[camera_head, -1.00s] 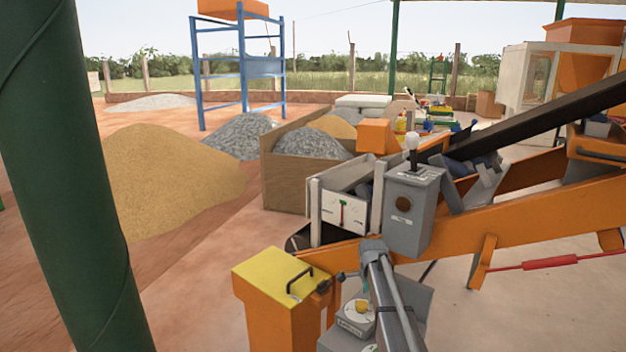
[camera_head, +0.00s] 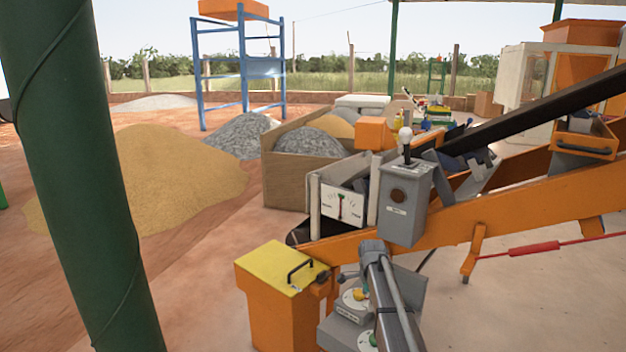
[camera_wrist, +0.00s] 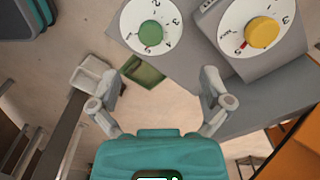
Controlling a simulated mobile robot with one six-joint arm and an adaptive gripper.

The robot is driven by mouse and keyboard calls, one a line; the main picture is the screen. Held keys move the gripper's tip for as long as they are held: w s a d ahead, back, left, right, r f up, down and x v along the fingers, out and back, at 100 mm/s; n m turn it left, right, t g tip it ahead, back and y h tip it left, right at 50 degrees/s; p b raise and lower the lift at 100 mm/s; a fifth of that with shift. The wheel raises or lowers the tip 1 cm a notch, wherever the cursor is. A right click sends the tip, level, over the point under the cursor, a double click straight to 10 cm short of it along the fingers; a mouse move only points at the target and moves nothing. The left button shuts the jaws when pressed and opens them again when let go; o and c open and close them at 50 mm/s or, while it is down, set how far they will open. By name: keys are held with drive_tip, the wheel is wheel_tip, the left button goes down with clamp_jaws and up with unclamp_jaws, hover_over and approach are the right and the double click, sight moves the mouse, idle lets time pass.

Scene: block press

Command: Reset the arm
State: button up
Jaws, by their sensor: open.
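My gripper (camera_wrist: 161,90) shows in the wrist view with its two grey fingers spread wide. It is open and nothing is between the fingers. A green dial knob (camera_wrist: 150,33) on a white numbered face lies beyond the fingers, at the top middle. A yellow dial knob (camera_wrist: 262,32) on a white face lies at the upper right, apart from the right finger. In the head view the yellow dial (camera_head: 360,294) and the green dial (camera_head: 370,341) sit low in the middle, on grey housings. My gripper's fingers cannot be made out in the head view.
A yellow-topped orange box (camera_head: 283,266) stands left of the dials. A grey lever box (camera_head: 402,205) with a white knob stands behind them, before the orange conveyor frame (camera_head: 500,208). A green post (camera_head: 75,180) stands at the left. A sand pile (camera_head: 150,180) lies behind.

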drive_tip(key=s+f+n+b, duration=0.5)
drive_tip(key=s+n, duration=0.3)
drive_tip(key=s, duration=0.6)
drive_tip(key=s+f+n+b, duration=0.4)
drive_tip(key=s+n, duration=0.5)
drive_tip(key=s, duration=0.6)
wheel_tip(320, 180, up, 26)
drive_tip(key=p, duration=2.6)
drive_tip(key=shift+w+a, duration=0.25)
drive_tip(key=shift+w, duration=0.05)
